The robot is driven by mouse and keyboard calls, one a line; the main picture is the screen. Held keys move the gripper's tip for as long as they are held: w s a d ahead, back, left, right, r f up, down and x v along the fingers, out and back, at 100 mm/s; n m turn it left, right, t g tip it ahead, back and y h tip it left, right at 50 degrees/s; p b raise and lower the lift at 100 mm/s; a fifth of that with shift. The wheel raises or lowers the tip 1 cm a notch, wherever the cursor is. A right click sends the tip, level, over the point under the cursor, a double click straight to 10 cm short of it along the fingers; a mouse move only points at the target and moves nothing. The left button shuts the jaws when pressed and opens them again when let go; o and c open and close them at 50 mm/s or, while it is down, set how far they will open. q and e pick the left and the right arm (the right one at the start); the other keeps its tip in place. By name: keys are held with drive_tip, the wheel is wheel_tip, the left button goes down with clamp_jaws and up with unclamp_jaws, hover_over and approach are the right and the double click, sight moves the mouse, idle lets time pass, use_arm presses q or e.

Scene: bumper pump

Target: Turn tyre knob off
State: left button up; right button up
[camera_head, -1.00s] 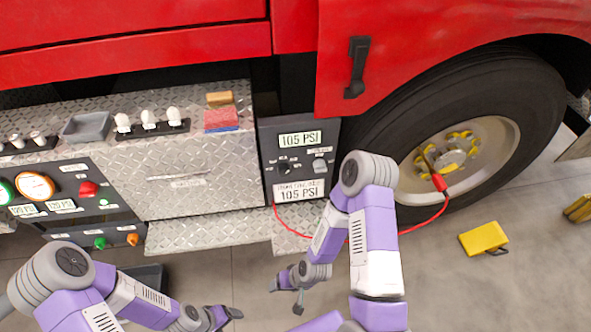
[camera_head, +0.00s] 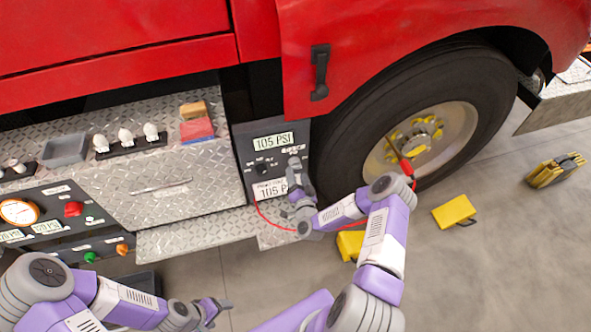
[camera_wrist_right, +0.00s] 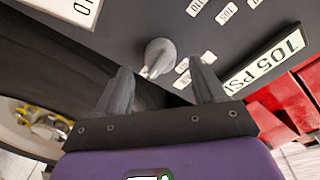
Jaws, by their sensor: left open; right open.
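The dark panel (camera_head: 240,148) with the 105 PSI display (camera_head: 273,142) stands beside the front tyre (camera_head: 345,140). A grey knob (camera_wrist_right: 159,56) shows on this panel in the right wrist view, just ahead of my right gripper (camera_wrist_right: 161,80). The gripper is open, its fingers on either side of the knob's line and apart from it. In the head view my right gripper (camera_head: 294,176) is in front of the panel's right side and largely hides that knob. A black knob (camera_head: 262,168) shows to its left. My left gripper (camera_head: 214,307) is open and empty, low over the floor.
A red hose (camera_head: 268,217) runs from the panel to the wheel hub. A metal step (camera_head: 195,235) juts out below. Yellow blocks lie on the floor (camera_head: 454,212), one partly behind my right arm (camera_head: 350,244).

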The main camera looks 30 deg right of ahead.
sight(296, 169)
drive_tip(key=shift+b+x, duration=0.35)
drive_tip(key=shift+x, duration=1.55)
drive_tip(key=c, duration=1)
drive_tip(key=shift+c, duration=0.2)
